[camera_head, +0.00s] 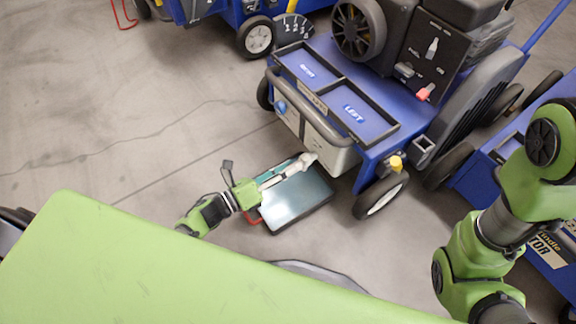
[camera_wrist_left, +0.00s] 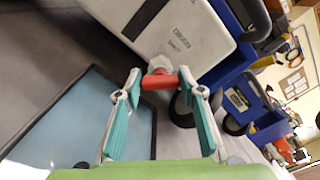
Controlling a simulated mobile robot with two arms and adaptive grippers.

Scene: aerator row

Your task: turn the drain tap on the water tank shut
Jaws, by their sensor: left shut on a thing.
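The water tank is a pale box (camera_head: 335,155) low on the front of the blue aerator; its white wall with a dark strip and lettering fills the top of the left wrist view (camera_wrist_left: 205,25). The drain tap has a white body (camera_wrist_left: 160,65) and a short red handle (camera_wrist_left: 158,83) lying crosswise in that view. My left gripper (camera_wrist_left: 160,80) has its two fingertips on either side of the red handle and is shut on it. In the head view the left gripper (camera_head: 299,165) reaches the tank's lower front, and the fingers hide the handle. My right gripper is out of view.
A dark-rimmed shallow pan (camera_head: 316,208) with a pale blue surface lies on the floor under my left gripper. The aerator's wheel (camera_head: 381,196) stands right of the pan. More blue machines stand behind and to the right. The floor at left is clear.

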